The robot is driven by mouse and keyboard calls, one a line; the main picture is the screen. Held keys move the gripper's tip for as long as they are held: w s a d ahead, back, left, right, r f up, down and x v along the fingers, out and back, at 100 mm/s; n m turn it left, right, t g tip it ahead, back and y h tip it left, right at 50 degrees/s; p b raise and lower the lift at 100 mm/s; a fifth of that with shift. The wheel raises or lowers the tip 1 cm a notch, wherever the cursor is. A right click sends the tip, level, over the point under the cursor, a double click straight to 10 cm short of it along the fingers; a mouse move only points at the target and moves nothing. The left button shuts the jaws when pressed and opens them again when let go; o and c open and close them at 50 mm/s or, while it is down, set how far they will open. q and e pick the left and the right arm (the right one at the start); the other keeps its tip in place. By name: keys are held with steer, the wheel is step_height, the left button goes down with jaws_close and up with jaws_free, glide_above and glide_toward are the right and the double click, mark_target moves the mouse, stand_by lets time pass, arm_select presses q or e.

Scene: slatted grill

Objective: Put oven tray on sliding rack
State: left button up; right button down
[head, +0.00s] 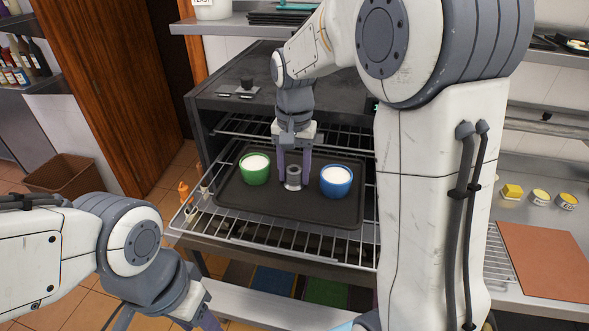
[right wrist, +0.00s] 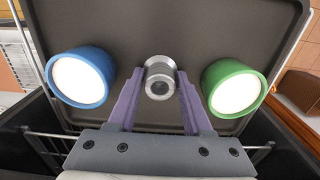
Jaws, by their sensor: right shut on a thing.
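The dark oven tray (head: 230,197) is over the pulled-out wire sliding rack (head: 261,238) at the oven mouth. It looks level; whether it rests fully on the rack is hard to tell. A green cup (head: 255,170) and a blue cup (head: 336,182), both with white contents, stand on the tray. My right gripper (head: 293,180) points down between them, shut on a grey metal cylinder (head: 293,172) at the tray's middle. The right wrist view shows this cylinder (right wrist: 160,80) between the purple fingers. My left gripper (head: 198,303) is low at the bottom edge, its fingertips unclear.
The black oven (head: 240,92) stands open, with another wire rack (head: 240,126) inside. A brown bin (head: 63,174) is on the floor at left. The right counter (head: 515,186) holds small yellow items and a brown board (head: 545,260).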

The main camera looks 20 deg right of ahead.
mark_target(294, 192)
steer(key=shift+f+b, duration=1.8)
steer(key=shift+f, duration=1.4)
steer(key=shift+f, duration=0.25)
steer(key=shift+f, duration=0.35)
steer(key=shift+f+b, duration=0.8)
steer(key=shift+f, duration=0.1)
steer(key=shift+c, duration=1.2)
jaws_free()
steer(key=shift+f, duration=0.1)
